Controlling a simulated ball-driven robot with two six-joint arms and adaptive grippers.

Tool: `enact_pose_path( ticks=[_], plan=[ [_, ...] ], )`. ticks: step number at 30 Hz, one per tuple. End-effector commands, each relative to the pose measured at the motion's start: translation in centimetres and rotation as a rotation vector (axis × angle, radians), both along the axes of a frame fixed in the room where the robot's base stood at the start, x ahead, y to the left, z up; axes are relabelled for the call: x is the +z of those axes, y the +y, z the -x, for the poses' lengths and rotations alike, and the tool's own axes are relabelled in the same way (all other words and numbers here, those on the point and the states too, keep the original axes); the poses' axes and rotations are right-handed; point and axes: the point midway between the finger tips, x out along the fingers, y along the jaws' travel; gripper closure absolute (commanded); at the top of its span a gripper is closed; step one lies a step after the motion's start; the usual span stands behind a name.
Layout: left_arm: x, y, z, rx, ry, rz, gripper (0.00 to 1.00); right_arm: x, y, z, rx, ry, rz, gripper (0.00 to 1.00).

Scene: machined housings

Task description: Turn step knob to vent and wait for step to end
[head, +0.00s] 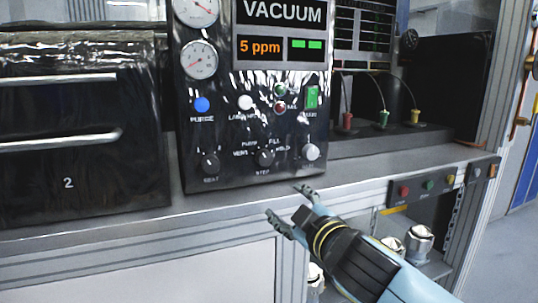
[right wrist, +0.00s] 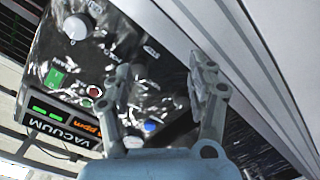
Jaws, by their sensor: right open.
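The black step knob (head: 264,158) is in the lower middle of the dark control panel (head: 225,110) in the head view. Labels including VENT and HOLD surround it; its pointer direction is too small to tell. My right gripper (head: 285,201) is open and empty, below and in front of the knob, apart from it. In the right wrist view my open fingers (right wrist: 160,68) reach toward the panel, which looks turned. I cannot make out the step knob there; a finger may hide it. The display (head: 280,32) reads VACUUM and 5 ppm, with two green bars. My left gripper is not in view.
A dark knob (head: 210,162) and a grey knob (head: 311,152) flank the step knob. Above are a blue button (head: 201,104), a white button (head: 245,102) and a green switch (head: 312,97). The bench edge (head: 220,215) runs below the panel, close to my right gripper.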

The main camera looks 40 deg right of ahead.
Motion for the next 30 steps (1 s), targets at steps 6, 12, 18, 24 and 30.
enact_pose_path(
  ticks=[6,12,18,24,30],
  plan=[
    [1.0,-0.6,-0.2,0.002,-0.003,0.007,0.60,6.2,0.2,-0.3,-0.001,-0.095,0.040,0.42],
    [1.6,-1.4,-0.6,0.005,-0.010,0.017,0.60,6.3,-0.5,-3.5,-0.001,-0.096,0.041,0.42],
    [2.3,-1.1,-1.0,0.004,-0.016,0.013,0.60,6.2,-1.5,-7.4,0.001,-0.095,0.040,0.42],
    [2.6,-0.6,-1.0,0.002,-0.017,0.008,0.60,6.1,-2.0,-9.7,0.001,-0.093,0.039,0.42],
    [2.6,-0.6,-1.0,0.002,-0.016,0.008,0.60,6.0,-2.1,-10.3,0.001,-0.093,0.039,0.42]
  ],
)
